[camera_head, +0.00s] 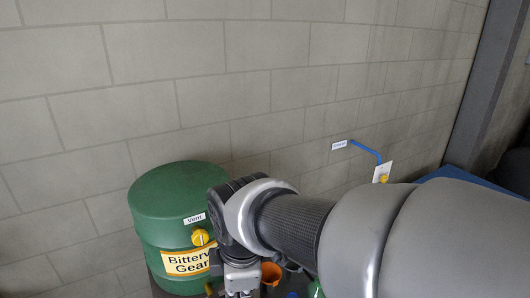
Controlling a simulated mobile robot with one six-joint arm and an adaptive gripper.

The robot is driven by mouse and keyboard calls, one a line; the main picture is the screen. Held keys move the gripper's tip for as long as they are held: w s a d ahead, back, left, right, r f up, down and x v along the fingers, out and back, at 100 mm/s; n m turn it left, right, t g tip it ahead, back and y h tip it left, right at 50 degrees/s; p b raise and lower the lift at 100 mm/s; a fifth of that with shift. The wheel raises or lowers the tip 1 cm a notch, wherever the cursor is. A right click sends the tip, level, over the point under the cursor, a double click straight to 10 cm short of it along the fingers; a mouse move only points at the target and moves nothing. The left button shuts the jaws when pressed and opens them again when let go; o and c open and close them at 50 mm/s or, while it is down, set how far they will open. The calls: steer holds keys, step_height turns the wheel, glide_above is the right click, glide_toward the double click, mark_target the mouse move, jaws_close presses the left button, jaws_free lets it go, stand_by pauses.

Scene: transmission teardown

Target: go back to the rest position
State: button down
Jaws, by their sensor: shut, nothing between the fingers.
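My arm reaches in from the lower right across the front of the view. Its wrist bends down beside a green drum. My gripper (241,281) hangs from the wrist at the bottom edge of the head view, just right of the drum. It is shut and holds nothing that I can see. Its fingertips are cut off by the frame edge.
The green drum (172,198) has a "Vent" label, a yellow cap (201,237) and a yellow "Gear" label. An orange funnel-like item (271,273) is right of my gripper. A blue hose (366,150) runs along the block wall (270,90). A blue surface (455,173) lies behind my arm.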

steer(key=s+d+f+m+b, duration=0.4)
steer(key=d+m, duration=0.2)
steer(key=s+d+f+m+t+b, duration=0.1)
steer(key=s+d+f+m+b, duration=0.3)
steer(key=d+m, duration=0.3)
steer(key=s+d+f+m+t+h+b, duration=0.1)
steer(key=s+d+f+m+b, duration=0.3)
steer(key=d+m, duration=0.3)
steer(key=shift+s+d+f+b, duration=0.25)
steer(key=shift+s+f+b, duration=0.15)
steer(key=shift+f+b, duration=0.3)
steer(key=c, duration=2.3)
jaws_free()
steer(key=shift+r, duration=0.1)
